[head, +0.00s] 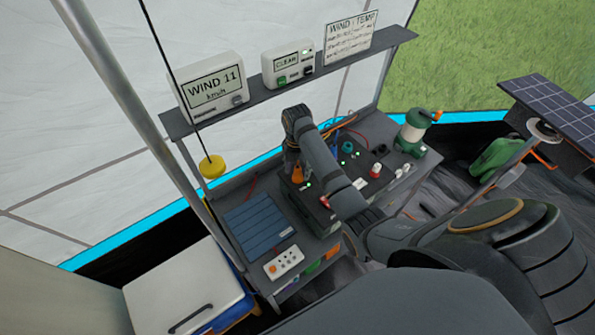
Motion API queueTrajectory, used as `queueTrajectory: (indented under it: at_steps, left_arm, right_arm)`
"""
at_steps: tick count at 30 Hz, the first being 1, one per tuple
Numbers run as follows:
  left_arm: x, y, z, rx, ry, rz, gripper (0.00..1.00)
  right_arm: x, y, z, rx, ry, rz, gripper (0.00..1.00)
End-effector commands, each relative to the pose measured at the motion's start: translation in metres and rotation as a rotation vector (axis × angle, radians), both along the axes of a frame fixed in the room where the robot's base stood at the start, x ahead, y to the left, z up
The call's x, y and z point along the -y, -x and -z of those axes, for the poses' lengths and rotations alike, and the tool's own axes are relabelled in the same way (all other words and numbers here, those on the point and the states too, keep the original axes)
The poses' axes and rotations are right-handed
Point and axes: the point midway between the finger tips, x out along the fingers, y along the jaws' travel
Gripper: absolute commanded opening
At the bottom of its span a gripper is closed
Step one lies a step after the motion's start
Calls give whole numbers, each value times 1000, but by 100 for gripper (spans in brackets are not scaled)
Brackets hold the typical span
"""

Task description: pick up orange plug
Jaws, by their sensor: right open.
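The orange plug (297,174) stands on the dark box on the bench, a small orange shape just below my right gripper. My right gripper (291,166) comes down over the box from above, with its arm bending across the bench. It is open. Its fingers are small and dark here, and I cannot tell whether they touch the plug. My arm link hides part of the box just right of the plug. My left gripper is not in view.
A blue ribbed panel (257,225) and a white switch strip (284,262) lie left. A shelf (255,92) with displays runs behind. A yellow weight (212,166) hangs on a cord.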

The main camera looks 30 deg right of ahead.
Motion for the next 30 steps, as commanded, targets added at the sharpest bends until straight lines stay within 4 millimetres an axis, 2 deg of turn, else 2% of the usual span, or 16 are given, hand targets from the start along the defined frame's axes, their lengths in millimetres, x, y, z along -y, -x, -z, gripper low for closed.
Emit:
queueTrajectory:
  at_steps: [1, 12, 23, 30]
  left_arm:
    - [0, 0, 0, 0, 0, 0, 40]
    - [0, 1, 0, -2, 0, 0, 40]
    - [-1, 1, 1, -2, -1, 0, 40]
    - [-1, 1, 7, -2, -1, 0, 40]
  right_arm:
    - [0, 0, 0, 0, 0, 0, 48]
    - [0, 0, 0, 0, 0, 0, 0]
    - [0, -1, -4, 2, 0, 0, 0]
    - [4, 3, -36, 5, 2, 1, 0]
